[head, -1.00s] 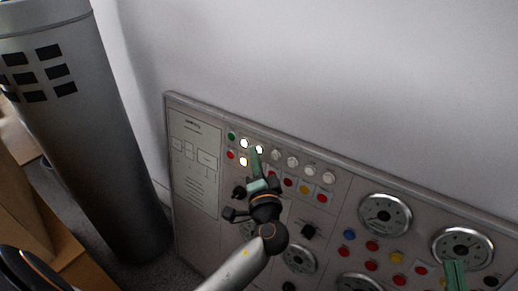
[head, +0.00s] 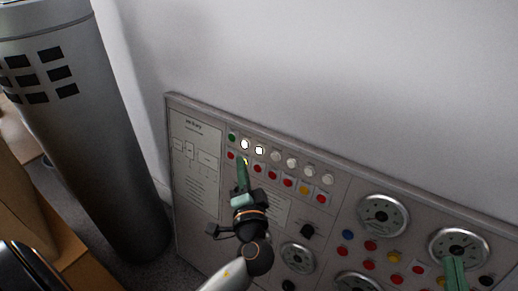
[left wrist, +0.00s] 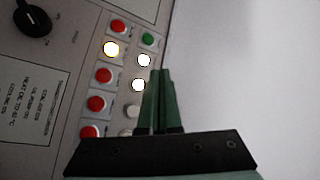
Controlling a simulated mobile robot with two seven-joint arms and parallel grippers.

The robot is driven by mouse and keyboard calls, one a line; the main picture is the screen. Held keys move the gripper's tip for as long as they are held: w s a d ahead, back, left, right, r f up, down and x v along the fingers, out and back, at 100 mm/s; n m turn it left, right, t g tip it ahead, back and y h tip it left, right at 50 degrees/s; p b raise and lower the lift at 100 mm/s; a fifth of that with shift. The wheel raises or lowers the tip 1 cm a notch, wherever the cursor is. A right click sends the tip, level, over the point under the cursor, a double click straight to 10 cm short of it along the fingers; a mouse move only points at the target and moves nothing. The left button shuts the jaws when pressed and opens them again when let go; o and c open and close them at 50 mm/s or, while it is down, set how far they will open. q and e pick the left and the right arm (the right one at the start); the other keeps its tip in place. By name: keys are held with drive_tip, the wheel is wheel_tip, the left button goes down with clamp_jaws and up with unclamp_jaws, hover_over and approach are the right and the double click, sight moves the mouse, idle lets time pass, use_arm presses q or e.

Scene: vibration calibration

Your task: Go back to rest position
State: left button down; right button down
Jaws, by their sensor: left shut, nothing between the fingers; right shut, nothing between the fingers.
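My left gripper (head: 241,163) is shut and empty, in front of the upper left of the control panel (head: 207,174). In the head view its tips cover part of the lower button row, beside a red button (head: 231,155). In the left wrist view my left gripper (left wrist: 159,74) points toward the button rows, near two lit white buttons (left wrist: 138,85); I cannot tell whether it touches the panel. My right gripper (head: 453,264) shows only as green fingers at the bottom right, in front of the panel below a round gauge; it is shut and empty.
Two lit white buttons (head: 252,147) and a green button (head: 232,138) are in the upper row. A lit yellow button (left wrist: 111,49) shows in the wrist view. A large grey cylinder (head: 100,150) stands at left, beside a wooden surface (head: 82,262). The wall above is clear.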

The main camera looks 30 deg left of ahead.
use_arm(q)
drive_tip(key=shift+s, duration=0.1)
idle(0.7)
